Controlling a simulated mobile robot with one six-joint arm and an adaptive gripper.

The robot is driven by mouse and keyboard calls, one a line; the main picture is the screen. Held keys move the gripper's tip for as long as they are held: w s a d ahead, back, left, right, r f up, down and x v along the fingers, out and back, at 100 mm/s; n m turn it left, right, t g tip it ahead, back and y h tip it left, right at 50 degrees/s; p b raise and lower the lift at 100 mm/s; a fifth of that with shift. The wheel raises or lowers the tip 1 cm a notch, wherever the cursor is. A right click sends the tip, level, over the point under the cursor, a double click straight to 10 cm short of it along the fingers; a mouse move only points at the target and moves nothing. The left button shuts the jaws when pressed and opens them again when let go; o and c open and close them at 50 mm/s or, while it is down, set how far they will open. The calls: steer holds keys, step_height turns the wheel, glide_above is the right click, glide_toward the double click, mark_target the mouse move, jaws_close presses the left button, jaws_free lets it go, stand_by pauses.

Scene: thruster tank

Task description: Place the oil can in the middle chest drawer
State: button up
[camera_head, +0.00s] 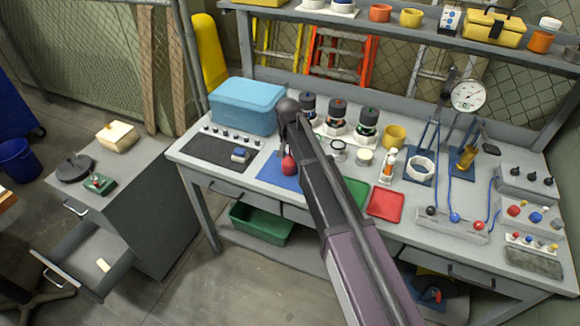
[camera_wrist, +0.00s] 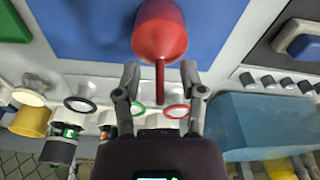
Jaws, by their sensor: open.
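The red oil can (camera_head: 289,165) stands on a blue mat (camera_head: 268,178) on the workbench. In the wrist view the oil can (camera_wrist: 160,32) shows a round red body and a thin spout. My gripper (camera_wrist: 160,72) is open, with one finger on each side of the spout; I cannot tell whether they touch it. In the head view my gripper (camera_head: 287,143) is just above the can and partly hidden by my arm. The grey chest (camera_head: 160,205) stands left of the bench. A drawer (camera_head: 100,250) below its top one is pulled open, with a small pale item inside.
A blue box (camera_head: 245,105) stands left of my gripper on the bench. Several jars stand behind the can. A red tray (camera_head: 385,203) lies to the right. A dark disc (camera_head: 74,168) and a cream box (camera_head: 117,136) sit on the chest. Floor between chest and bench is clear.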

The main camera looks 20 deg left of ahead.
stand_by(0.3)
jaws_close()
steer(key=shift+r, duration=0.2)
step_height(320, 180, up, 4)
steer(key=p, duration=0.4)
steer(key=shift+f, duration=0.2)
steer(key=s+d+r+p, duration=0.1)
steer(key=s+d, duration=0.8)
steer(key=s, duration=0.4)
steer(key=shift+s, duration=0.15)
